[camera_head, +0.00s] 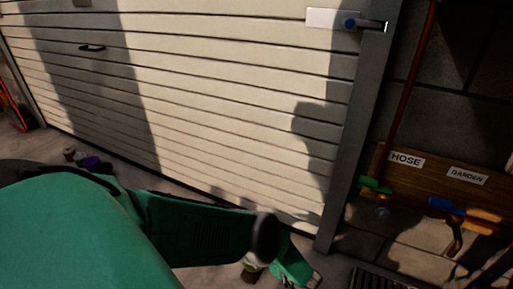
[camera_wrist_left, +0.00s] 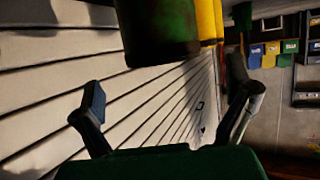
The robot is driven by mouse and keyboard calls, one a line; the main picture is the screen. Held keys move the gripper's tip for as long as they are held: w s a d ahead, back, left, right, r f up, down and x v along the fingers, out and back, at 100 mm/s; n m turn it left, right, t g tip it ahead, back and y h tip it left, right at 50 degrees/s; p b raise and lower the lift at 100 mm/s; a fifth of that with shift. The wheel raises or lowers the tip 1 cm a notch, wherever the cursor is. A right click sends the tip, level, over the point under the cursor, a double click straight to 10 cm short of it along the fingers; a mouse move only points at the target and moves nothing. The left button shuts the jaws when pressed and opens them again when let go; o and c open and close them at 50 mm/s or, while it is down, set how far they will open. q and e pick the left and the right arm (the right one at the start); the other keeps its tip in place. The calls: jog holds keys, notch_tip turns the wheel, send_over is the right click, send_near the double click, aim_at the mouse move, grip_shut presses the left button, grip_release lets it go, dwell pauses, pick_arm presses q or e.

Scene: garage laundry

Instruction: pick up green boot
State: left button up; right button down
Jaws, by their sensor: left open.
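A dark green, rounded thing (camera_wrist_left: 160,30) hangs into the top of the left wrist view, cut off by the edge. It may be the green boot, but its full shape is hidden. I make out no boot in the head view. My left gripper (camera_wrist_left: 167,105) is open and empty, its two fingers spread wide, with the green thing above and between them in the picture. In the head view my green arm reaches in from the left, and the left gripper (camera_head: 309,279) is at the bottom, partly hidden. My right gripper is not in view.
A white slatted garage door (camera_head: 215,95) fills the background. A wooden rack (camera_head: 440,185) with HOSE and GARDEN labels is at right. Small items (camera_head: 82,159) lie on the floor by the door. A yellow thing (camera_wrist_left: 208,20) is beside the green one.

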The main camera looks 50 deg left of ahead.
pick_arm(q)
jog(key=b+x, duration=0.1)
jog(key=x, duration=0.6)
jog(key=shift+a+f+b, duration=0.3)
jog(key=shift+s+r, duration=0.1)
jog(key=c, duration=1.7)
